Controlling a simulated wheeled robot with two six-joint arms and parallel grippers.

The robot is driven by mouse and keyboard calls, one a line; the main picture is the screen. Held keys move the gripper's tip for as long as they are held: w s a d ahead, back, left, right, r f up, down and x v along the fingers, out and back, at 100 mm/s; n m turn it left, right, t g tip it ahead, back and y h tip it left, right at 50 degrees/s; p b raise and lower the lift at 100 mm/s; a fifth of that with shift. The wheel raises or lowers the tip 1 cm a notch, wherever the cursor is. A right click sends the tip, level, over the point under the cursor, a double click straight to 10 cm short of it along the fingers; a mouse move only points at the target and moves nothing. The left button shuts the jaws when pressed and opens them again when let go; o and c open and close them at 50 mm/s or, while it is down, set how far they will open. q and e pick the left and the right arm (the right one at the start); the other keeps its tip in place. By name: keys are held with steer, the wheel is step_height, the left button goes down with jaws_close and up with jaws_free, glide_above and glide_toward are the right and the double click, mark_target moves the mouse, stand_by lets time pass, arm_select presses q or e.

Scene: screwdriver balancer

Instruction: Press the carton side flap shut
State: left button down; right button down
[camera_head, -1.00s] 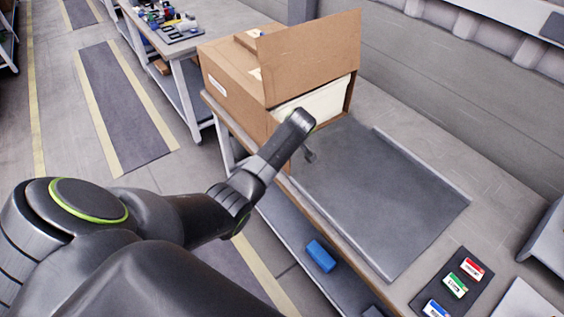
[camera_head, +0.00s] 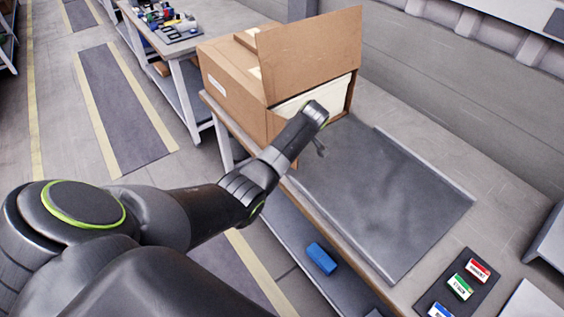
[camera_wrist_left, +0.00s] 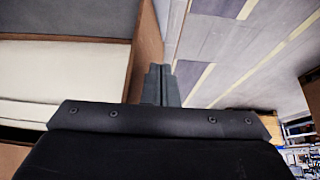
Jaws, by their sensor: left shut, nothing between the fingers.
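The brown carton (camera_head: 228,85) stands open at the far left end of the bench. A large flap (camera_head: 310,55) rises upright from its open end, and white contents (camera_head: 340,95) show below it. My left gripper (camera_head: 320,149) is shut and empty in front of this opening; its fingers also show in the left wrist view (camera_wrist_left: 161,85). There, a narrow brown carton panel (camera_wrist_left: 147,45) stands just beyond the fingers, with the white contents (camera_wrist_left: 65,75) on its left. I cannot tell whether the fingers touch it. My forearm hides the carton's near lower corner. My right gripper is out of view.
A dark grey mat (camera_head: 390,200) with a raised edge lies clear in front of the carton. Several small labelled boxes sit on a dark tray (camera_head: 450,300) at lower right. A blue box (camera_head: 321,258) lies on the lower shelf. Another bench stands behind.

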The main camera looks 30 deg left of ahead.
arm_select(q)
steer(key=shift+w+d+f+b, duration=0.15)
steer(key=shift+w+f+b, duration=0.5)
steer(key=shift+w+b, duration=0.45)
steer(key=shift+f, duration=0.1)
steer(key=r+p, duration=0.7)
steer(key=p, duration=0.1)
steer(key=shift+d+r, duration=0.35)
steer(key=shift+d, duration=0.05)
steer(key=shift+w+f, duration=0.1)
steer(key=shift+f, duration=0.1)
